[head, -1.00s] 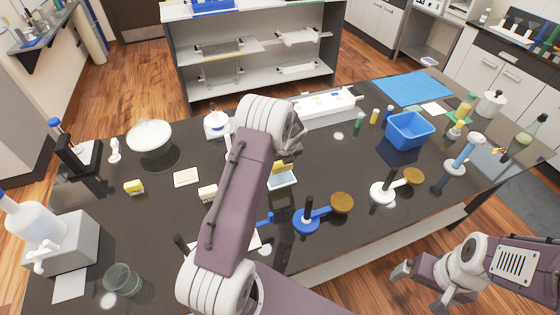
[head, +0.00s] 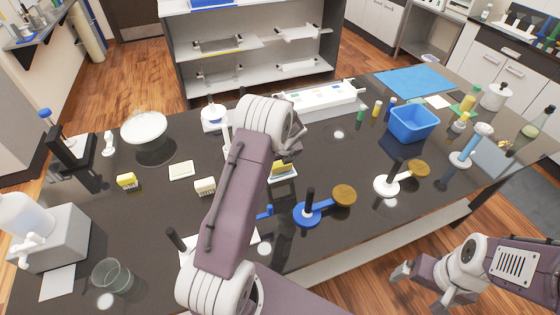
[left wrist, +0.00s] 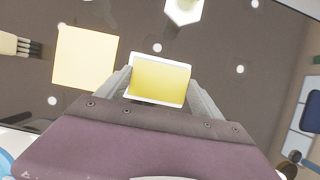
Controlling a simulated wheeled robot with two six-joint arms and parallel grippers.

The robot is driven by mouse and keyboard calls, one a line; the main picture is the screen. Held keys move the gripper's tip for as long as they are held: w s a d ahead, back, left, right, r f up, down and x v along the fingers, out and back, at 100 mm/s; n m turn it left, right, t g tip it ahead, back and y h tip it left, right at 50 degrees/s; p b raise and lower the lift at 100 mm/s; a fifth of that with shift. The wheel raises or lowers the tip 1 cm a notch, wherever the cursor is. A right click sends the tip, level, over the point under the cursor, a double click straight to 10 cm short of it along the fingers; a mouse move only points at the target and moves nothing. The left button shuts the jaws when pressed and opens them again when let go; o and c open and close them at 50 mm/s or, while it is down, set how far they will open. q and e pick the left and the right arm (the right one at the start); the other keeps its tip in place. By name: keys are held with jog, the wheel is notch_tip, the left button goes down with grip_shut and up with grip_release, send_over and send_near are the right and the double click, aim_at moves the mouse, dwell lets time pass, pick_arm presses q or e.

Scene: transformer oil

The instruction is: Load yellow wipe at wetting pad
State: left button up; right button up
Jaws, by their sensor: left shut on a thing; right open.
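My left gripper (left wrist: 159,90) is shut on a yellow wipe (left wrist: 160,78) that sits flat between its two fingers in the left wrist view. In the head view my left forearm hides most of that gripper; the yellow wipe (head: 280,167) shows just right of the forearm. A white pad (head: 284,178) lies below the wipe, and its white edges show around the wipe in the left wrist view. I cannot tell whether wipe and pad touch. A flat cream pad (head: 181,170) lies left of the arm. My right gripper (head: 422,283) is open and empty at the lower right, off the table.
A blue-based stand with a brown disc (head: 344,195) is right of the left arm, and a similar white one (head: 388,186) beyond. A blue bin (head: 413,125) is at the right. A yellow block (head: 126,180), white block (head: 205,186) and glass beaker (head: 112,276) stand left.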

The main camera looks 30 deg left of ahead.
aim_at(280, 163)
pick_arm(q)
jog(key=shift+f+b, duration=0.3)
jog(key=shift+f, duration=0.2)
dwell(0.4)
jog(key=shift+s+f, duration=0.1)
dwell(1.4)
jog(key=shift+p, duration=0.35)
notch_tip(280, 163, up, 7)
jog(key=p, duration=0.7)
jog(key=shift+r+p, duration=0.2)
jog(key=shift+p, duration=0.15)
jog(key=shift+f, duration=0.15)
